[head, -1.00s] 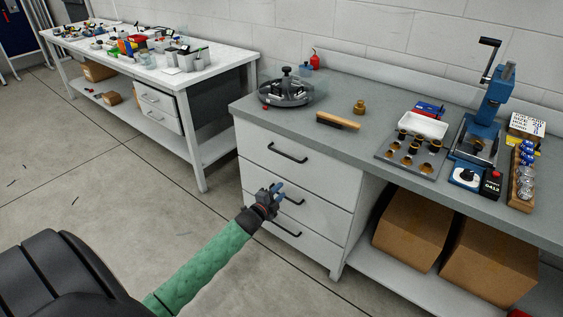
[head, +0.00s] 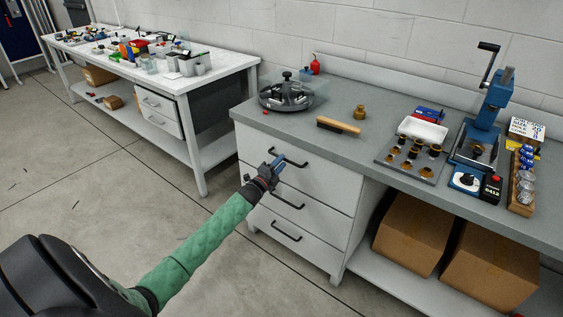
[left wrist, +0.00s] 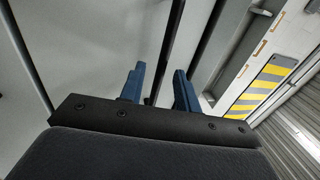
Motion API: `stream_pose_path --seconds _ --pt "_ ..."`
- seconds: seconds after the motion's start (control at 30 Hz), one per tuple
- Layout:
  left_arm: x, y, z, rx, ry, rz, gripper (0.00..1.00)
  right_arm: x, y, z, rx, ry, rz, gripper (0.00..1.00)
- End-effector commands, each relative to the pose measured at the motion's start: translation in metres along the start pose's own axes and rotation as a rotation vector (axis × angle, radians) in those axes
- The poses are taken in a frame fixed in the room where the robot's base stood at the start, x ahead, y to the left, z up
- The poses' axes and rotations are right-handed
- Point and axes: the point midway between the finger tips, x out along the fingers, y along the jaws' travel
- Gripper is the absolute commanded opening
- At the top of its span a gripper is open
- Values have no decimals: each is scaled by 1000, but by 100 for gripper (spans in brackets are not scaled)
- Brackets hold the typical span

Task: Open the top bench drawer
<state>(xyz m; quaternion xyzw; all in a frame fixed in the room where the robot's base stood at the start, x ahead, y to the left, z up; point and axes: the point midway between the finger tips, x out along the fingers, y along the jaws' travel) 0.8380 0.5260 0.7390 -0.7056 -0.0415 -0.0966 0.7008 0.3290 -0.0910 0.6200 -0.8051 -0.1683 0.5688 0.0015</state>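The top bench drawer (head: 325,178) is the upper of three white drawer fronts under the grey bench, and it looks shut. Its dark bar handle (head: 296,160) shows in the head view. My left gripper (head: 277,163) is at the left part of this handle. In the left wrist view the blue fingers of my left gripper (left wrist: 160,72) stand apart. A dark bar (left wrist: 172,42), seemingly the handle, runs between them in the picture. I cannot tell whether either finger touches it. My right gripper is not in view.
The bench top (head: 350,96) above holds a round tray (head: 286,95), a wooden-handled brush (head: 340,126) and a blue press (head: 482,125). Cardboard boxes (head: 415,233) sit on the shelf to the right. A second bench (head: 222,75) stands at the left. The floor before the drawers is clear.

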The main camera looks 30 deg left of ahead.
Motion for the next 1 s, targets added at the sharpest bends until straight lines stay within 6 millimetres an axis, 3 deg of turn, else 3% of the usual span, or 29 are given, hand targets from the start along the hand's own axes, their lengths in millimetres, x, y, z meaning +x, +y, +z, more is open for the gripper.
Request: stream_pose_path --seconds 0.47,0.5,0.67,1.0 --pt "12 0 0 -1 0 0 33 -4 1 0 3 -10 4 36" --pt "12 0 0 -1 0 0 31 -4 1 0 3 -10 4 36" --pt "12 0 0 -1 0 0 0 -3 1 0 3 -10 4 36" --pt "8 -1 0 -1 0 1 0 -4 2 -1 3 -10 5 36"
